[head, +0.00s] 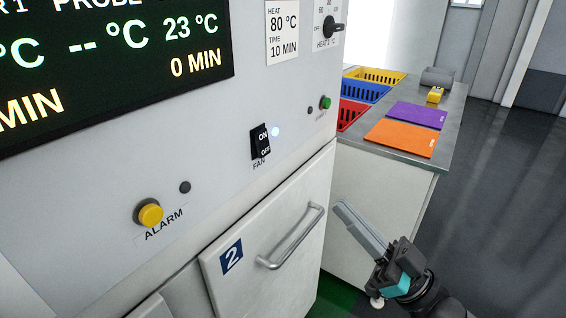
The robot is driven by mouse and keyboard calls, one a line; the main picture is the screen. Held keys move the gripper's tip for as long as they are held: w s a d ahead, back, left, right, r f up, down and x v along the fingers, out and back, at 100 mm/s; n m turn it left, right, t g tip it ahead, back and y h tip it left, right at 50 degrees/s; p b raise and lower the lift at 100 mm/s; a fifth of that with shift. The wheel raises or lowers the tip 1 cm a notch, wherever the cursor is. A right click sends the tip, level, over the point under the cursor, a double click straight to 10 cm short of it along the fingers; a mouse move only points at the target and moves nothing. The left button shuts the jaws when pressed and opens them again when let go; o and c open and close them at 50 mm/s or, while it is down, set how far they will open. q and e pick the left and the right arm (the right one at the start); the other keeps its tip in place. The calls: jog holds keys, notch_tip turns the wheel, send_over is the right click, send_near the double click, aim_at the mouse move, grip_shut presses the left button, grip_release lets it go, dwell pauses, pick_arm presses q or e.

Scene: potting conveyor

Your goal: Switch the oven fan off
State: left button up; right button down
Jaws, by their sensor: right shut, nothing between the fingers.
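The oven's fan switch (260,142) is a black rocker marked ON at the top and OFF at the bottom, with the label FAN below it. A small pale-blue light (276,132) glows beside it on the right. My right gripper (343,208) is shut and empty. It is to the right of and below the switch, near the oven's right edge, and apart from the switch. My left gripper is out of view.
The panel also holds a yellow ALARM button (150,213), a green button (325,102), a heat knob (333,27) and a display (110,60). A drawer handle (292,238) sticks out below. A counter (449,112) with coloured boards and baskets stands right.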

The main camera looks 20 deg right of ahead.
aim_at(266, 147)
jog(key=x, duration=0.4)
jog(key=f+x, duration=0.1)
jog(key=x, duration=0.3)
jog(key=w+a+f+b+x, duration=0.1)
jog(key=x, duration=0.3)
jog(key=shift+w, duration=0.1)
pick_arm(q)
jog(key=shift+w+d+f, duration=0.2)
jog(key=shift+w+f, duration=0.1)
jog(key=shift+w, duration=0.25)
pick_arm(e)
jog(key=shift+w+a, duration=0.25)
jog(key=shift+w, duration=0.1)
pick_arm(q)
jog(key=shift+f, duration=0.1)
pick_arm(e)
jog(key=shift+f, duration=0.1)
